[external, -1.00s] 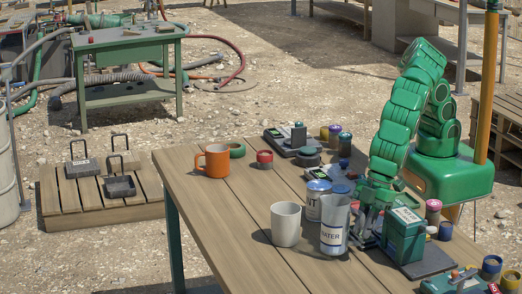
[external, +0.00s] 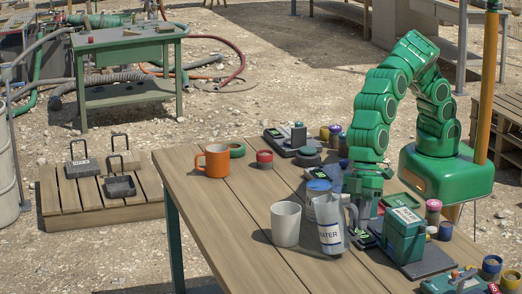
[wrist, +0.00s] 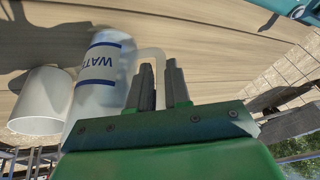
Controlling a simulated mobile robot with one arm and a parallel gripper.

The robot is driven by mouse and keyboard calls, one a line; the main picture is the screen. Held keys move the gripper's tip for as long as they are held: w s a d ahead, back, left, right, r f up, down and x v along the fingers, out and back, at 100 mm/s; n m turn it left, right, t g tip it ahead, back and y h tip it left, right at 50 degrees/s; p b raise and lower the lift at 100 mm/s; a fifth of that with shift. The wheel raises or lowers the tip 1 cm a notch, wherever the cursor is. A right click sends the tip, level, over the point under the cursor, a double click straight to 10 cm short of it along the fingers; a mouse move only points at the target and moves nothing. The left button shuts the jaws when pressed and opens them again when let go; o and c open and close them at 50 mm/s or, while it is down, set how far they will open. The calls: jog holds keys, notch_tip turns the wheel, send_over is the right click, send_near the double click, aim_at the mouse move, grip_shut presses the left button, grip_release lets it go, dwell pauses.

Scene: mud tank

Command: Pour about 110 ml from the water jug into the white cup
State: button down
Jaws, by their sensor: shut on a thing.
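The clear water jug (external: 329,226), with a white WATER label, is tilted a little left toward the white cup. My gripper (external: 354,220) is shut on the jug's handle, on the jug's right side. The white cup (external: 285,225) stands upright on the table just left of the jug. In the wrist view the jug (wrist: 97,85) is beside my fingers (wrist: 162,85), with the cup (wrist: 42,100) past it. I see no stream of water, and I cannot tell the water level in either. The cup's inside bottom is hidden.
A can (external: 318,187) stands close behind the jug. A green box (external: 404,236) on a dark base is to the right. An orange mug (external: 213,162) and a red tin (external: 264,159) stand farther back. The table's front left is clear.

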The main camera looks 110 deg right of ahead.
aim_at(344, 216)
jog(key=w+d+r+g+y, duration=0.2)
jog(key=d+y, duration=0.1)
jog(key=shift+w+d+r+m+g, duration=0.1)
jog(key=shift+w+r+m+g, duration=0.2)
jog(key=shift+r+m, duration=0.1)
jog(key=shift+w+d+r+m+g+y, duration=0.25)
jog(key=shift+d+r+g+y, duration=0.15)
jog(key=shift+r+y, duration=0.4)
jog(key=shift+w+d+r+m+g+y, duration=0.15)
jog(key=shift+w+d+r+g+y, duration=0.2)
jog(key=shift+r+y, duration=0.35)
jog(key=shift+w+d+r+m+g+y, duration=0.25)
jog(key=shift+r+g+y, duration=0.2)
jog(key=shift+r+y, duration=0.35)
jog(key=shift+r, duration=0.1)
jog(key=shift+w+d+r+g+y+p, duration=0.3)
jog(key=shift+d+r+y+p, duration=0.2)
jog(key=shift+r, duration=0.1)
jog(key=shift+w+d+r+m+y, duration=0.1)
jog(key=shift+d+r+m+y, duration=0.1)
jog(key=shift+m+y, duration=0.1)
jog(key=shift+w+d+r+m+g+y+p, duration=0.2)
jog(key=shift+w+d+r+y+p, duration=0.25)
jog(key=shift+d, duration=0.2)
jog(key=shift+w+d+r+m+g+y+p, duration=0.1)
jog(key=shift+w+d+r+g+y+p, duration=0.15)
jog(key=shift+w+d+y+p, duration=0.3)
